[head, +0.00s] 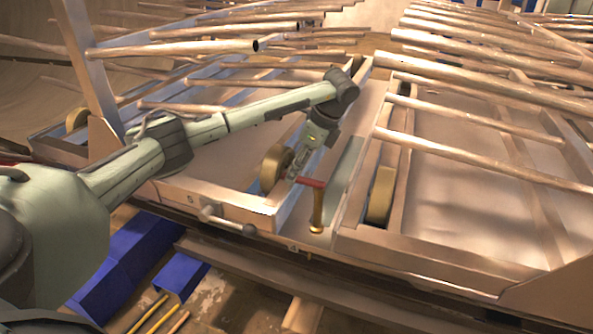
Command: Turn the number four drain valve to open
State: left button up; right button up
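A valve with a red handle (311,183) on an upright brass stem (317,212) stands at the front edge of the frame, in the middle of the head view. A small mark below it may read 4, but it is too small to be sure. My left gripper (294,174) points down just behind and left of the red handle, beside a brass wheel. Its fingertips are small and partly lost against the wheel, so I cannot tell whether they touch the handle or how far apart they are. My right gripper is not in view.
Brass wheels (380,195) sit beside the valve. Copper-coloured tubes (480,55) cross above the frames. Blue boxes (125,262) and yellow rods (150,314) lie below.

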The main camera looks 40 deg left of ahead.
pick_arm(q)
jog(key=shift+a+f, duration=0.1)
jog(key=shift+f, duration=0.2)
grip_shut()
